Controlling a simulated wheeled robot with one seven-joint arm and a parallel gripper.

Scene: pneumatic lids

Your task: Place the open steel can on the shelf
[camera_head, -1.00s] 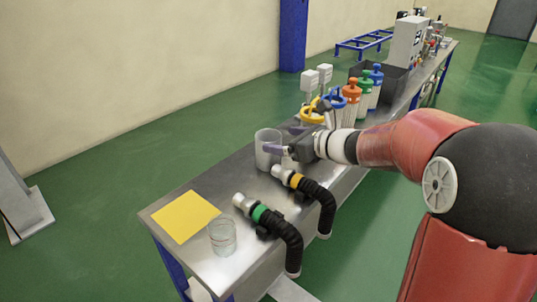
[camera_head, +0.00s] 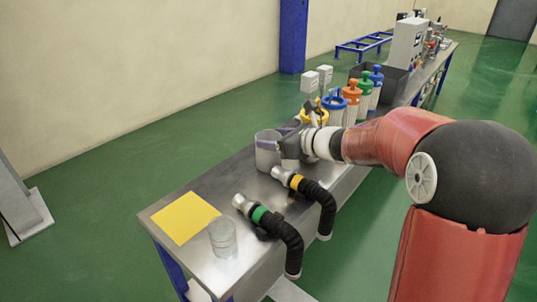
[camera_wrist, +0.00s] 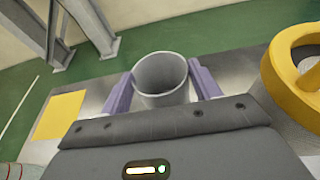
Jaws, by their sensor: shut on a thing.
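The open steel can (camera_head: 267,158) is a grey, open-topped cylinder standing upright at the table's middle. My gripper (camera_head: 282,141) reaches it from the right. In the wrist view the can (camera_wrist: 161,78) sits between the two purple fingers of my gripper (camera_wrist: 160,88), which are shut on its sides. The can's empty inside shows from above. Whether its base touches the table cannot be told. No shelf can be made out clearly.
A yellow sheet (camera_head: 186,217) and a glass beaker (camera_head: 222,238) are at the table's near end. Two black hoses with a green band (camera_head: 260,214) and a yellow band (camera_head: 296,181) lie near the front edge. Behind my gripper stand canisters with blue (camera_head: 334,103), orange and green lids.

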